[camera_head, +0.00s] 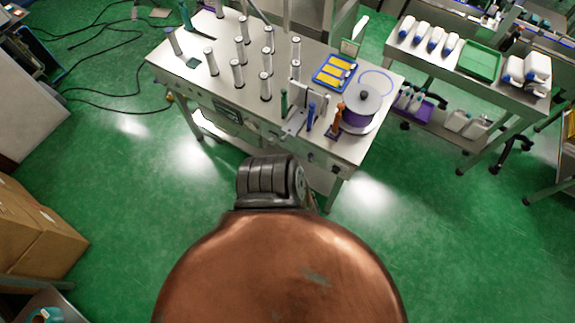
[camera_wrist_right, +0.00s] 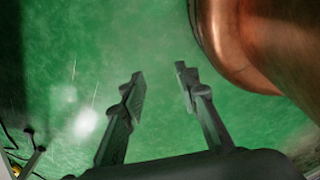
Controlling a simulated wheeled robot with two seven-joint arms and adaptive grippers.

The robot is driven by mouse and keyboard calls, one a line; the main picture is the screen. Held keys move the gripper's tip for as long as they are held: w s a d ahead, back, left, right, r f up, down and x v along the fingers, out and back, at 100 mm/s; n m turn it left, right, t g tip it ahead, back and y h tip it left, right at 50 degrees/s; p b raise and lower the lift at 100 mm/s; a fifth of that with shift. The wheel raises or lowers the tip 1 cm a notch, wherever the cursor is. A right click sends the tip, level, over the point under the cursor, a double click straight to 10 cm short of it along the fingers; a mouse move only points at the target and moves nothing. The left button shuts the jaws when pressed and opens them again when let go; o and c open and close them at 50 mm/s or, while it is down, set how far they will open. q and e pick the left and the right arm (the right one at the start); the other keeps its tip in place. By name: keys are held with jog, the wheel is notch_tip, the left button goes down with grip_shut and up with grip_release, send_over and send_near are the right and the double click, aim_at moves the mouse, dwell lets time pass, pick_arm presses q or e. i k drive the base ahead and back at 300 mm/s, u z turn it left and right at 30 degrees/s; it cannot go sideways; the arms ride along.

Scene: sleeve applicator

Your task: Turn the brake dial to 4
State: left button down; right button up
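The steel bench (camera_head: 210,88) of the sleeve applicator stands ahead of me in the head view. A white-flanged spool with purple windings (camera_head: 361,106) sits at its right end. A dark panel (camera_head: 228,112) is on the bench's front side. I cannot make out the brake dial or its numbers at this size. My right gripper (camera_wrist_right: 159,78) is open and empty in the right wrist view, with only green floor beyond its fingers. Neither gripper shows in the head view.
Several upright posts (camera_head: 238,75) and a blue tray with yellow items (camera_head: 334,73) are on the bench. A second table (camera_head: 470,82) with white bottles and a green tray stands at right. Cardboard boxes (camera_head: 38,235) are at lower left. Green floor lies clear before the bench.

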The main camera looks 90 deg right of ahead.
aim_at(335, 170)
jog(key=i, duration=1.45)
jog(key=z, duration=3.6)
